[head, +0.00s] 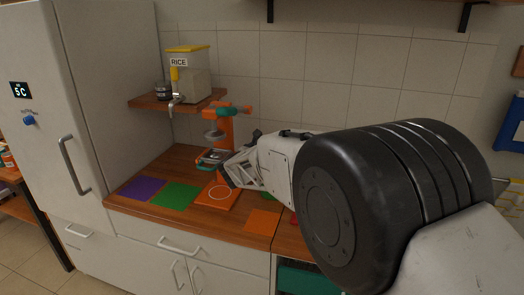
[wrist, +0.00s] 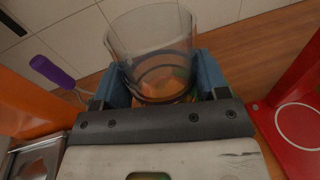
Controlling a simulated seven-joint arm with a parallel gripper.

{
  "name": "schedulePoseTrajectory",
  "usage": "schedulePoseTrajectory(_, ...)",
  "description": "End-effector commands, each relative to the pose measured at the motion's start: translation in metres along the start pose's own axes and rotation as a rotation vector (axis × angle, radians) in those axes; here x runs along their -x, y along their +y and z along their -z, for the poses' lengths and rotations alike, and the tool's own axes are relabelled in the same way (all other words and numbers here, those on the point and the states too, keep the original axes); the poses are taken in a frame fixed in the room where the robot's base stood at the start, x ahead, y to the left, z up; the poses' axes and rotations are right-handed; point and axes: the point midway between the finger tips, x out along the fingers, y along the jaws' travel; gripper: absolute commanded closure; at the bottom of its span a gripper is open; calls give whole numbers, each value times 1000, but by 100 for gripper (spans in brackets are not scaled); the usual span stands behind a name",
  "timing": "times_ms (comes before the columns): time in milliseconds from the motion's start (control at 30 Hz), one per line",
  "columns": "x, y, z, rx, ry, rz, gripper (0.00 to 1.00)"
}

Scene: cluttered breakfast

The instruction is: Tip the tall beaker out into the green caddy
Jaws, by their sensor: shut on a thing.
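The tall beaker (wrist: 150,35) is clear, with dark rings low on its wall, and stands between the blue fingers of my gripper (wrist: 163,82) in the wrist view. My gripper is shut on it. Orange and green colours show through its lower part; I cannot tell whether they are contents or things behind. In the head view my gripper (head: 232,172) is over the counter beside the orange stand, and the beaker is not clearly visible. A green box (head: 305,280) shows in the opening under the counter, partly hidden by my arm; I cannot tell whether it is the caddy.
An orange stand with teal parts (head: 226,128) is at the back. A rice dispenser (head: 190,75) sits on a shelf at left. Purple (head: 142,188) and green (head: 174,195) mats lie on the front counter. A red board (wrist: 300,130) and purple handle (wrist: 52,72) flank my gripper.

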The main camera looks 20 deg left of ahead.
Motion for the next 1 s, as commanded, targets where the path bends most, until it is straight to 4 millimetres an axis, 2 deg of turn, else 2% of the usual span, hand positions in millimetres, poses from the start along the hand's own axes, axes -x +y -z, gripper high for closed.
schedulePoseTrajectory(1000, 2, 2, 32, -112, 86, 0, 73)
